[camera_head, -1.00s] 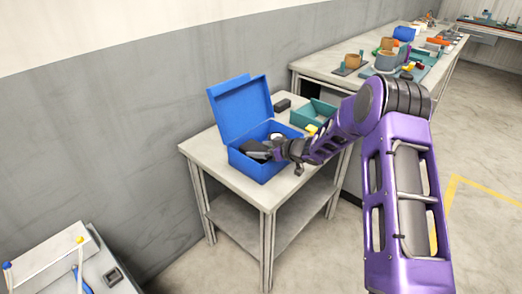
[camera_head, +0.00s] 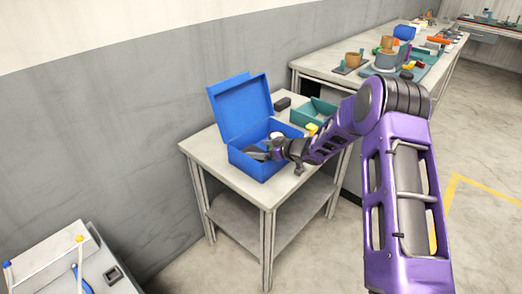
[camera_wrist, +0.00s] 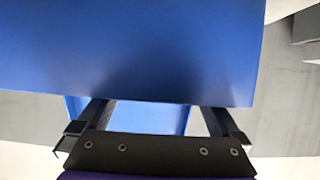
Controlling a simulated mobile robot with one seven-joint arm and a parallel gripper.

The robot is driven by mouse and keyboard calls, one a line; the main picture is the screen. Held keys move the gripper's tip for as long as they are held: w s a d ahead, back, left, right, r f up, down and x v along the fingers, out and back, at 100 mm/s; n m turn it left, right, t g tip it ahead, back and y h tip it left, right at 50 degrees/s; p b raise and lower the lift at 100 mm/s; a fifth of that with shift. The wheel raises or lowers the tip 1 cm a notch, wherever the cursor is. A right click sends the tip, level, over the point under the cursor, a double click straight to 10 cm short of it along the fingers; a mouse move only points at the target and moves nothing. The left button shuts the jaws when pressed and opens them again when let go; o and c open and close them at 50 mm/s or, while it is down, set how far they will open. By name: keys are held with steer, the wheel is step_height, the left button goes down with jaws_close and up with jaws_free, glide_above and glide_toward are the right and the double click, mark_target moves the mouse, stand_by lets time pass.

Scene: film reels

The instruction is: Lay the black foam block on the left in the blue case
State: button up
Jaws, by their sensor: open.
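The blue case (camera_head: 262,168) stands open on the small table, its lid (camera_head: 241,110) raised at the back. My gripper (camera_head: 254,153) is at the case opening with its fingers apart. In the wrist view my gripper (camera_wrist: 158,120) has nothing visible between its fingertips except blue case surface (camera_wrist: 155,118); a large blue panel (camera_wrist: 150,50) fills the upper part. A black block (camera_head: 282,104) lies on the table behind and to the right of the case. No other black block can be made out; the case's floor is mostly hidden by its front wall and my gripper.
A teal open tray (camera_head: 312,114) and a small yellow thing (camera_head: 312,128) are right of the case, close to my arm. The table's (camera_head: 215,153) front left is bare. A longer, cluttered table (camera_head: 335,77) stands behind.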

steer(key=p+v, duration=0.1)
steer(key=v, duration=1.1)
steer(key=shift+r+p, duration=0.15)
steer(key=shift+p, duration=0.15)
